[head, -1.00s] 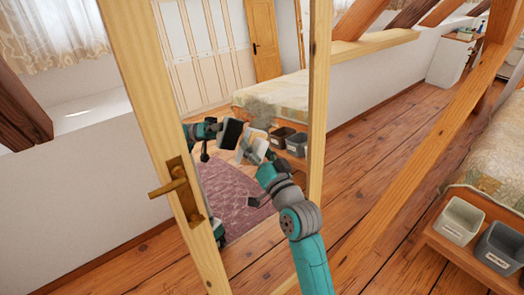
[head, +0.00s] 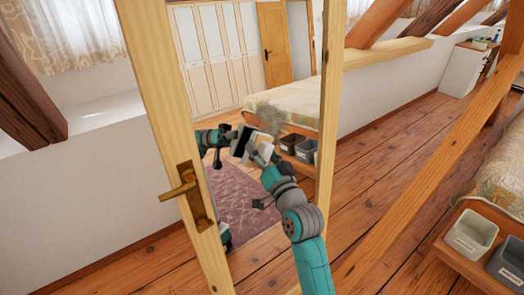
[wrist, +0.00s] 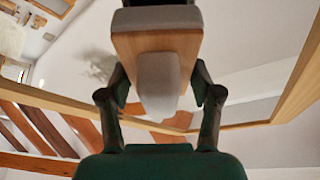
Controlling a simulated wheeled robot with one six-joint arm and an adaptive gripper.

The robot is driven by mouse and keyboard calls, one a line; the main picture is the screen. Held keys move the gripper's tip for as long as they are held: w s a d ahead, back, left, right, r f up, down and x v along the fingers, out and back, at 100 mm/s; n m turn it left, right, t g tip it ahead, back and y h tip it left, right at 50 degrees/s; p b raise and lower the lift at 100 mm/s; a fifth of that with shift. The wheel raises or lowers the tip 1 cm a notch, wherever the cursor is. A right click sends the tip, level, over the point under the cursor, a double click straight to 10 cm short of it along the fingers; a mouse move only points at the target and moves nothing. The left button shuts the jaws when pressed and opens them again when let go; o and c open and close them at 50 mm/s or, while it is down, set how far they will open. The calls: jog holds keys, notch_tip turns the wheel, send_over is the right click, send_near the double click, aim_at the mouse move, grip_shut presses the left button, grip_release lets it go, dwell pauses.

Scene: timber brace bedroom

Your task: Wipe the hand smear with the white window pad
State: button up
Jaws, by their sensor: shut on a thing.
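My gripper (head: 267,161) is shut on the white window pad (head: 262,148) in front of a mirror pane (head: 222,80) in a wooden door frame. In the wrist view my gripper (wrist: 160,88) holds the grey grip under the wooden block of the pad (wrist: 150,48); its dark far face is mostly cut off. The hand smear (head: 267,111) is a hazy grey patch on the pane, just above the pad. It also shows in the wrist view (wrist: 98,66), left of the pad. The pad seems close to the pane; I cannot tell whether it touches.
The door's wooden frame (head: 165,110) with a brass handle (head: 180,190) stands left of my arm. A slanted timber brace (head: 430,165) crosses the right side. Grey bins (head: 470,233) sit on a low wooden shelf at lower right. Bare plank floor (head: 375,200) lies between.

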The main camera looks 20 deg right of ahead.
aim_at(269, 137)
jog(key=shift+w+a+f, duration=0.1)
jog(key=shift+w+a, duration=0.15)
jog(key=shift+w, duration=0.65)
jog(key=shift+d, duration=0.1)
jog(key=shift+w+d, duration=0.25)
jog(key=shift+d, duration=0.6)
jog(key=shift+w+d, duration=0.2)
jog(key=shift+d, duration=0.6)
jog(key=shift+w+d, duration=0.6)
jog(key=shift+d, duration=1.1)
jog(key=shift+w+d, duration=0.65)
jog(key=shift+d, duration=1.05)
jog(key=shift+w+d, duration=0.6)
jog(key=shift+d, duration=1.1)
